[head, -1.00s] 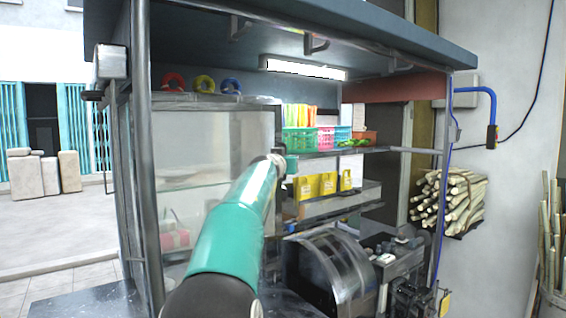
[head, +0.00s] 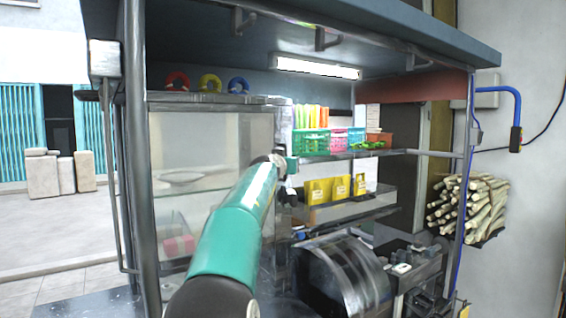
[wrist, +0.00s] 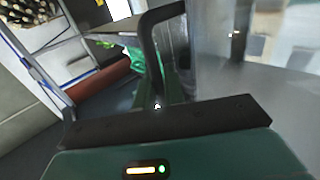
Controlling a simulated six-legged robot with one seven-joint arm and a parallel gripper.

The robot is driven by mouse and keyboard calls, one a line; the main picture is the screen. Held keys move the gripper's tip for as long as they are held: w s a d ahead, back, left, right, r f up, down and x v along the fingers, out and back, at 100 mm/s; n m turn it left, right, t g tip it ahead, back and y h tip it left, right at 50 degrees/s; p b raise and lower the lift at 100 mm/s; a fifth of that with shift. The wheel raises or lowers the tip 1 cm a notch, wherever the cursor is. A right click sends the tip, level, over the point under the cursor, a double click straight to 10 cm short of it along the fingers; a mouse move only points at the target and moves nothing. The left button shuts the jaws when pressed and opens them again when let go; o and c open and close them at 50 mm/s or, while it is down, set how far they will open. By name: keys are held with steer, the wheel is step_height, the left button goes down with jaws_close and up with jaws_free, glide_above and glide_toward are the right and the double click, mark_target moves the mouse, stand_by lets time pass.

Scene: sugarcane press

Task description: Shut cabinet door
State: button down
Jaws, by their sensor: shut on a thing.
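The glass cabinet (head: 212,142) stands on the left side of the stall, with pale, hazy panes and shelves inside. My gripper (head: 291,165) is at the right edge of its front in the head view, at the end of my green arm. In the wrist view a dark curved handle (wrist: 150,45) rises from my gripper (wrist: 158,106) toward the cabinet door (wrist: 212,75), a pale panel at the right. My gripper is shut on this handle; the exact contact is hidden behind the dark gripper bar. I cannot tell how far the door stands open.
Coloured baskets (head: 311,142) and yellow packets (head: 318,190) sit on shelves right of my gripper. The metal press drum (head: 345,275) is below right. A stall post (head: 137,160) stands left of my arm. Cane bundles (head: 468,207) are at the right wall.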

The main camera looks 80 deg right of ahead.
steer(key=shift+w, duration=0.4)
steer(key=c, duration=1.6)
jaws_free()
steer(key=shift+c, duration=0.2)
steer(key=shift+w+f, duration=0.1)
